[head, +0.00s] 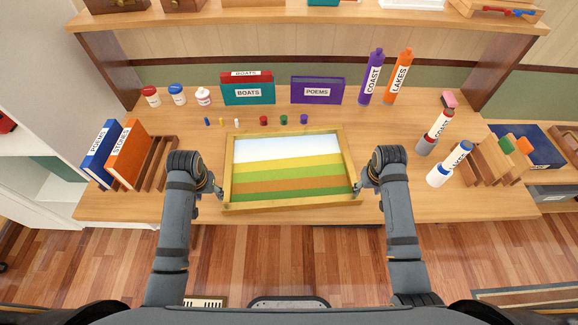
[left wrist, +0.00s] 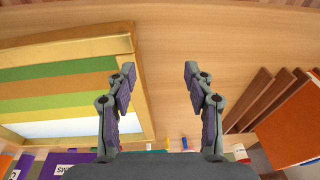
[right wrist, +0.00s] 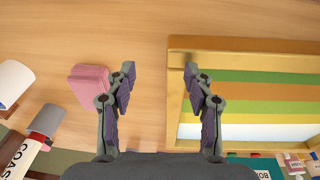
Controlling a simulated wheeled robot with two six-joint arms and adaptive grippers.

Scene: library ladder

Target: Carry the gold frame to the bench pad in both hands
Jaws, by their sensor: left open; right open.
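The gold frame (head: 292,205), around a picture of pale sky and coloured stripes, lies on the wooden bench top between my grippers. My left gripper (head: 217,190) is open at its left side; in the left wrist view, one finger overlaps the gold edge (left wrist: 139,95) and the other is over bare wood. My right gripper (head: 360,189) is open at its right side; in the right wrist view, one finger overlaps the edge (right wrist: 177,100), the other is beside a pink block (right wrist: 88,90). Neither gripper visibly holds the frame. I cannot pick out a bench pad with certainty.
Blue and orange books (head: 127,155) stand in a wooden rack at left. Small coloured pieces (head: 263,120) line up behind the frame, with boxes (head: 317,90) further back. A grey bordered panel (head: 530,298) shows at lower right.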

